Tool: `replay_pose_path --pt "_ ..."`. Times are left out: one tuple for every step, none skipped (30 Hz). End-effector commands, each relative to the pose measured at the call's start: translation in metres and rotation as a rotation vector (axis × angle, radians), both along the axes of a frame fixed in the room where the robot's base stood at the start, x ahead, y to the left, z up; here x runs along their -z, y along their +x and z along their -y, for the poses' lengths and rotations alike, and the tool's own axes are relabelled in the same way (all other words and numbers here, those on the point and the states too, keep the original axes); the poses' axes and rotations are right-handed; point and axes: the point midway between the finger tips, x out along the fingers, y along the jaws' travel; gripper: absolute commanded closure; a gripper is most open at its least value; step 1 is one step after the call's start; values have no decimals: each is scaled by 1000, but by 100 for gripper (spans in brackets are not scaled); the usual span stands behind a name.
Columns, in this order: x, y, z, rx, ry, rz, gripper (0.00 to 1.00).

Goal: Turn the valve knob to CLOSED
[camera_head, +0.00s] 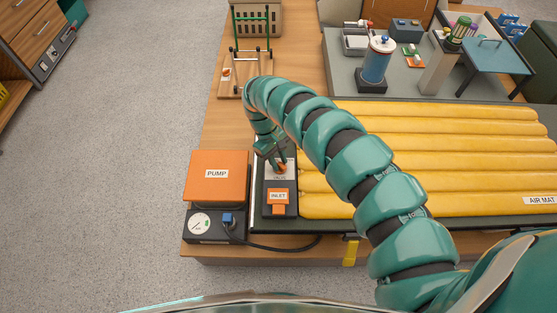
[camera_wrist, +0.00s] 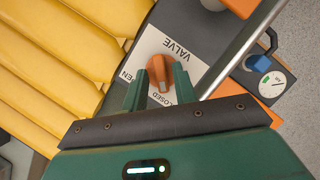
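The orange valve knob (camera_wrist: 159,72) sits on a white plate (camera_wrist: 188,61) marked VALVE, which reads upside down in the wrist view. The plate also has CLOSED below the knob and OPEN, partly hidden, at the left. The knob is elongated and lies nearly upright in that picture, its lower end near CLOSED; I cannot tell which end is the pointer. My gripper (camera_wrist: 158,79) is open, with one finger on each side of the knob and visible gaps. In the head view the knob (camera_head: 282,168) shows just below my gripper (camera_head: 273,160), partly covered.
The orange-topped pump (camera_head: 217,189) with its gauge stands left of the valve block. The orange inlet (camera_head: 278,197) is in front of the knob. The yellow air mat (camera_head: 450,180) lies to the right, under my arm.

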Motion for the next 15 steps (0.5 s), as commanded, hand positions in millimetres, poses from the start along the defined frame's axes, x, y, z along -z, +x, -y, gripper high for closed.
replay_pose_path --pt "0 0 0 0 0 -1 65" --pt "0 -1 0 0 0 -1 65" --pt "0 -1 0 0 0 -1 65" --pt "0 -1 0 0 -1 -2 65" --pt "1 -1 0 1 0 -3 65" --pt "1 -1 0 2 0 -2 65" --pt "1 -1 0 2 0 -2 65" --pt "1 -1 0 2 0 -2 65" --pt "0 -1 0 2 0 -2 65" --pt "-1 -1 0 2 0 -2 65" --pt "-2 0 -1 2 0 -2 65" --pt "-4 1 -2 2 0 -2 65" --pt "-7 2 -2 2 1 -1 65" --pt "-10 3 -3 2 1 -1 65" --pt "-15 4 -5 2 2 0 65"
